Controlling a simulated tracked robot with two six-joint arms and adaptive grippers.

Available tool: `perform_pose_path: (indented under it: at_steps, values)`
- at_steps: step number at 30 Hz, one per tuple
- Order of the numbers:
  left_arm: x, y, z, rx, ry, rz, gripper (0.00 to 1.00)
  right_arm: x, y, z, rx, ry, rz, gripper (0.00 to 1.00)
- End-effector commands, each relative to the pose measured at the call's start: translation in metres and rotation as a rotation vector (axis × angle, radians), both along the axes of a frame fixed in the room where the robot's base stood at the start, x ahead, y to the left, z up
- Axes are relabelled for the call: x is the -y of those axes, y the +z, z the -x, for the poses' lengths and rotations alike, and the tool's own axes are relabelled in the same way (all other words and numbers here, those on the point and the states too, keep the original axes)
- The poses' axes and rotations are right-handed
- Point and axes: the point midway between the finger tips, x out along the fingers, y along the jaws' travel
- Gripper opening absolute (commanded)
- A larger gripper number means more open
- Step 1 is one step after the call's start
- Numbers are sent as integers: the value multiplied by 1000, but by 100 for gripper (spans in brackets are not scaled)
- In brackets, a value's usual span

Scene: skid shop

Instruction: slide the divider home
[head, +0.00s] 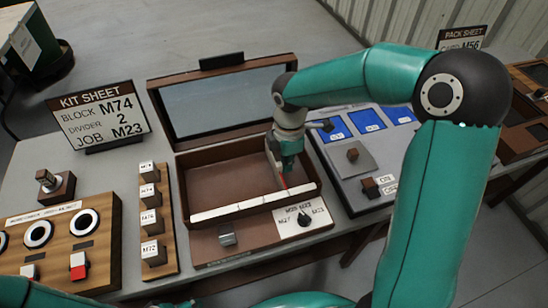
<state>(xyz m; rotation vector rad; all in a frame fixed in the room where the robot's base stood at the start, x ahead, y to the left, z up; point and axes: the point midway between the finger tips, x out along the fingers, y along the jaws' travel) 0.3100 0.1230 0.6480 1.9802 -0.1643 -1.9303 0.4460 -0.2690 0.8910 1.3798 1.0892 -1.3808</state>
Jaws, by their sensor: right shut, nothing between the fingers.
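An open brown wooden tray (197,163) stands on the bench, its lid raised behind it. A pale strip (250,205) runs along its front edge. A thin upright piece with a red mark (284,184), which looks like the divider, stands toward the right side of the tray, partly hidden by my right gripper. My right gripper (288,166) points down into the tray, shut with nothing held, close beside this piece; I cannot tell whether they touch. The kit sheet (98,115) reads block M74, divider 2, job M23. My left gripper is not in view.
Labelled blocks (150,212) stand in a rack left of the tray. A knob (304,220) and a small metal part (227,239) sit on the front panel. A grey panel with blue bays (372,118) lies to the right. The tray's left part is empty.

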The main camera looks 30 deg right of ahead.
Motion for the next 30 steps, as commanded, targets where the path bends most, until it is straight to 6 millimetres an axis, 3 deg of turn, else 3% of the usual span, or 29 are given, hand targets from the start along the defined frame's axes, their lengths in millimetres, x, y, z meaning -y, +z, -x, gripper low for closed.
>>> perform_pose_path:
  at_steps: [16,30]
  values:
    - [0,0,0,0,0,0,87,-27,0,-7,1,1,-1,0]
    - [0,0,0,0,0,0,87,-30,0,-7,0,-1,0,0]
